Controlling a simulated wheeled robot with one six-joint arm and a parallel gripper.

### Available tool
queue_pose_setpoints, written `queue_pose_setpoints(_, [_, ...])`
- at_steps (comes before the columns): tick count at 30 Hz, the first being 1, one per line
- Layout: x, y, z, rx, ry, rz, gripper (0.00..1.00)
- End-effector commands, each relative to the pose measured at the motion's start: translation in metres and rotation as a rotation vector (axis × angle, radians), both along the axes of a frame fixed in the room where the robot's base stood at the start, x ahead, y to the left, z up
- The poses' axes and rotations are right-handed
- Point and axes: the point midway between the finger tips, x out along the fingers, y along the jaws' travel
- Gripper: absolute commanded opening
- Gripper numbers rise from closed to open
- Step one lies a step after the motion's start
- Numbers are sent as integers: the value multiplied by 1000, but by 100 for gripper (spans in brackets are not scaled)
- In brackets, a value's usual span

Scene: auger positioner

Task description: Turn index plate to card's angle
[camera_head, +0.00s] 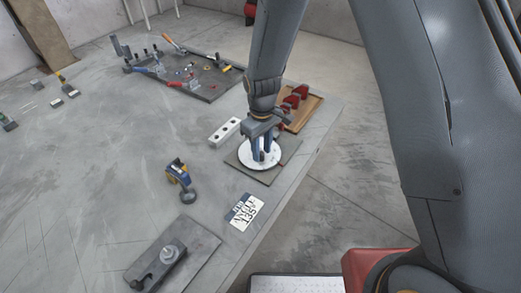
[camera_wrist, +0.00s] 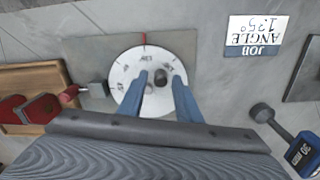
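The white round index plate (camera_wrist: 128,72) lies on a flat grey base and also shows in the head view (camera_head: 246,159). It carries dark marks around its rim, too small to read surely. A red line (camera_wrist: 143,38) on the base meets the plate's far edge in the wrist view. A dark knob (camera_wrist: 161,77) stands on the plate. My gripper (camera_head: 262,156) points down over the plate; its two blue fingers stand apart on either side of the knob, with gaps visible. The card (camera_head: 245,212) reads JOB ANGLE and a number that looks like 135°.
A white block with holes (camera_head: 224,132) lies beside the base. A wooden tray with red parts (camera_head: 303,106) is behind it. A blue and yellow tool (camera_head: 179,172) and a grey fixture plate (camera_head: 196,243) stand nearer. A tool board (camera_head: 205,88) lies further back. The table's left middle is clear.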

Motion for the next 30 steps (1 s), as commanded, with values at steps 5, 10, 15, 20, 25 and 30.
queue_pose_setpoints(5, [-1,0,0,-1,1,2,36])
queue_pose_setpoints(10, [-1,0,1,-1,1,3,36])
queue_pose_setpoints(15, [0,1,14,0,-1,3,36])
queue_pose_setpoints(20, [0,1,36,1,-2,3,36])
queue_pose_setpoints(25, [0,1,59,1,-2,3,36])
queue_pose_setpoints(30, [0,0,73,0,0,3,36])
